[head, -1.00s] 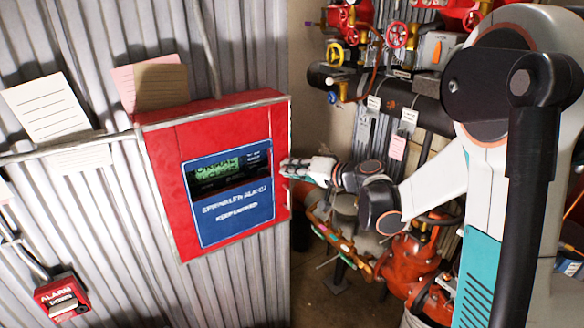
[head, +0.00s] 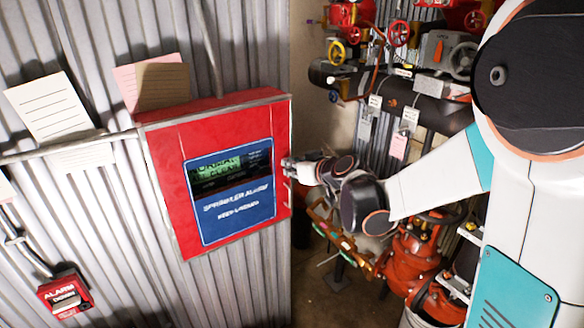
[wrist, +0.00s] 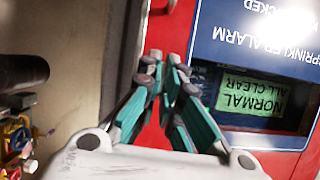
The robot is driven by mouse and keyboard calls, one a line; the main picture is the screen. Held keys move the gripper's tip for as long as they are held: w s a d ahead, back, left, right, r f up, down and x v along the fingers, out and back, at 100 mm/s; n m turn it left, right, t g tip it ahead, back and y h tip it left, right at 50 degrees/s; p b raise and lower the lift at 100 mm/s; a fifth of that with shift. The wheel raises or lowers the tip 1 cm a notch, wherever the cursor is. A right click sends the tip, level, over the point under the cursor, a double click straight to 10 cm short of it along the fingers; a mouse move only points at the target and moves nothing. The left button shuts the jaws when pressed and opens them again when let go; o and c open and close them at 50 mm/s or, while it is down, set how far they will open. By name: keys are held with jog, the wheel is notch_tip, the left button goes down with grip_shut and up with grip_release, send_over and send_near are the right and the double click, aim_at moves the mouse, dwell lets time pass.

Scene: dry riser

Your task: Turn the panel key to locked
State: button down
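The red alarm panel (head: 165,180) hangs on the corrugated wall in the head view. Its blue plate (head: 225,225) reads sprinkler alarm, keep locked. Its green display (wrist: 250,98) reads normal, all clear, upside down in the wrist view. My gripper (head: 287,166) is at the panel's right edge, its tips partly hidden there. In the wrist view my gripper (wrist: 164,65) has its teal fingers converging to a narrow gap in front of the red panel. I cannot make out the key or whether anything is between the tips.
A red alarm box (head: 64,295) is low at left. Paper notes (head: 50,108) are on the wall. Pipes, valve wheels (head: 398,33) and a red valve body (head: 415,255) crowd the right, behind my arm. Dark floor shows below the panel's right side.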

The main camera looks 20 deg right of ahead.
jog(key=shift+n, duration=0.3)
dwell(0.4)
jog(key=c, duration=1.8)
grip_release()
jog(key=v, duration=0.7)
jog(key=shift+s, duration=0.25)
jog(key=s+a+f+g+b, duration=0.25)
jog(key=s+a, duration=0.35)
jog(key=s, duration=0.4)
jog(key=s+d+f+m+g+h+b, duration=0.1)
jog(key=s+d+f+m+h, duration=0.1)
jog(key=s, duration=0.6)
jog(key=s+d+f+m+g+h+b, duration=0.1)
jog(key=s+f, duration=0.3)
jog(key=s, duration=0.5)
jog(key=shift+s+d+f+m+g+h+b, duration=0.2)
jog(key=shift+d+f+m+g+h+b, duration=0.1)
jog(key=shift+d+m+g+h+b, duration=0.3)
